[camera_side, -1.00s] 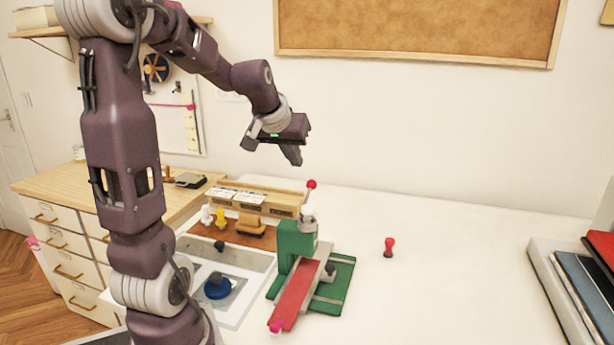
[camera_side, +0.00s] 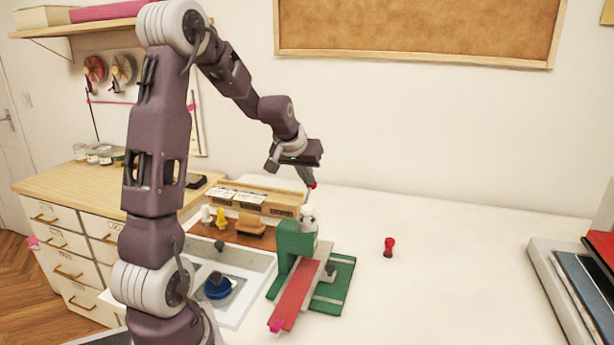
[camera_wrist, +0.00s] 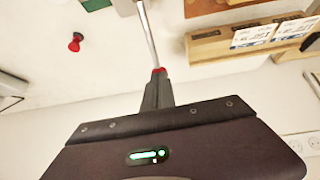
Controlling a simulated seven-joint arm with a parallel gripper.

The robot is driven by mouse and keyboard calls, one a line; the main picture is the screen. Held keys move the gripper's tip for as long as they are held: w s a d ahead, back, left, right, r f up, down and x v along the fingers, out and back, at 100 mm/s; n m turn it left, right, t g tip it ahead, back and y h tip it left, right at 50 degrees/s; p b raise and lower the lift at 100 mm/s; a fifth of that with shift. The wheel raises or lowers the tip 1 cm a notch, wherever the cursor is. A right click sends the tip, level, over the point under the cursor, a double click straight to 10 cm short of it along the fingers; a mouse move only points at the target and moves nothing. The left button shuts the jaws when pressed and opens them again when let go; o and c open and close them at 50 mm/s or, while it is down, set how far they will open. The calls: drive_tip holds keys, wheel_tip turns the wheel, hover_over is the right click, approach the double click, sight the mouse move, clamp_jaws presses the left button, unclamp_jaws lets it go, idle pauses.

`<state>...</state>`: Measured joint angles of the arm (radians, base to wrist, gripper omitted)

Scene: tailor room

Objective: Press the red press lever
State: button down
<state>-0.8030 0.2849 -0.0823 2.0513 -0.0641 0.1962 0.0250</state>
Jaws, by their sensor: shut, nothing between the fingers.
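The press (camera_side: 296,240) has a green body and stands on the table. Its lever rises from the top and ends in a red knob (camera_side: 314,185), partly hidden behind my fingers in the side view. My gripper (camera_side: 309,181) is shut, pointing down at the knob. In the wrist view, my closed fingertips (camera_wrist: 158,76) meet or overlap the red knob (camera_wrist: 158,69), and the metal lever rod (camera_wrist: 148,32) runs on beyond it. Whether fingers and knob touch is unclear. A long red plate (camera_side: 293,295) slopes along the press's front.
A red stamp (camera_side: 389,247) stands on the table right of the press. Books (camera_side: 575,285) are at the far right. The table's middle right is clear.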

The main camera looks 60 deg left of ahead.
drive_tip(key=shift+g+h, duration=0.9)
drive_tip(key=f, duration=0.1)
drive_tip(key=w+a+f, duration=0.2)
drive_tip(key=shift+f, duration=0.3)
drive_tip(key=shift+a+f, duration=0.1)
drive_tip(key=shift+f, duration=0.15)
drive_tip(key=w+a+v, duration=0.1)
drive_tip(key=v, duration=1.3)
drive_tip(key=shift+r, duration=0.25)
drive_tip(key=shift+a, duration=0.1)
